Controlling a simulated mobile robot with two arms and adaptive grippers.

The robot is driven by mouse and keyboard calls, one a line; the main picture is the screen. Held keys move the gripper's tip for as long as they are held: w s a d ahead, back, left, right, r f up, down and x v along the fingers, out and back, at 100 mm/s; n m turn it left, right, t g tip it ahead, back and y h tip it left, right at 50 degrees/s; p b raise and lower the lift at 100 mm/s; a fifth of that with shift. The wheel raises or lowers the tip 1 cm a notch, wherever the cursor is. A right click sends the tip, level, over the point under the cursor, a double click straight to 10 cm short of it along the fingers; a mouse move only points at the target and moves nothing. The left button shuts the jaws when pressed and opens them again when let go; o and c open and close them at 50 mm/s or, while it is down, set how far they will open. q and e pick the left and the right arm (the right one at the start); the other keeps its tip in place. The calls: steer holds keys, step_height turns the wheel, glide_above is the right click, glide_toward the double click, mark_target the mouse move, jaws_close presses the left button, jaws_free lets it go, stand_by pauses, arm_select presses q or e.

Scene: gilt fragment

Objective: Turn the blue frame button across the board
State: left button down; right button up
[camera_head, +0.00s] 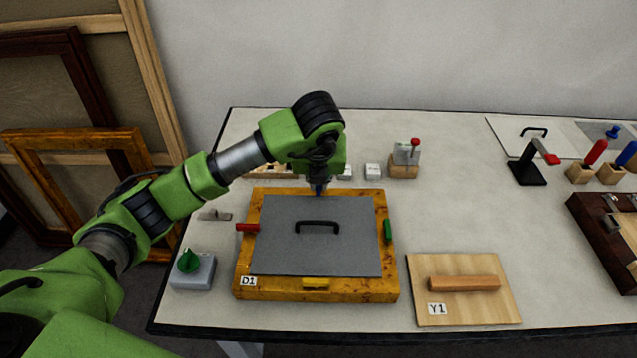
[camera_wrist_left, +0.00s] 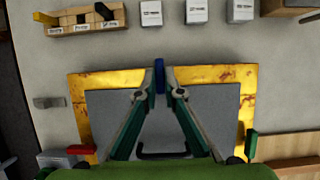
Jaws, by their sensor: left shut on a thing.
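The gilt frame (camera_head: 245,265), labelled D1, lies flat on the table with a grey board (camera_head: 290,255) in it; the board has a black handle (camera_head: 317,227). The blue button (camera_wrist_left: 159,76) is on the frame's far rail. In the left wrist view it points crosswise to the rail, its near end around the board's edge; whether it overlaps the board is unclear. My left gripper (camera_head: 319,187) points down there, its fingertips closed on both sides of the blue button. The red button (camera_head: 247,227) lies crosswise at the left. The green (camera_head: 387,230) and yellow (camera_head: 316,283) buttons lie along their rails.
A grey box with a green knob (camera_head: 189,262) stands left of the frame. A wooden panel Y1 (camera_head: 420,290) lies to the right. Behind are small white blocks (camera_head: 373,171) and a block with a red-tipped lever (camera_head: 405,165). The table between Y1 and the black stand (camera_head: 527,172) is clear.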

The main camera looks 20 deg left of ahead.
arm_select(q)
steer(key=shift+r, duration=0.1)
steer(key=c, duration=2.2)
jaws_free()
steer(key=shift+o, duration=0.2)
steer(key=v, duration=1.2)
steer(key=shift+d, duration=0.1)
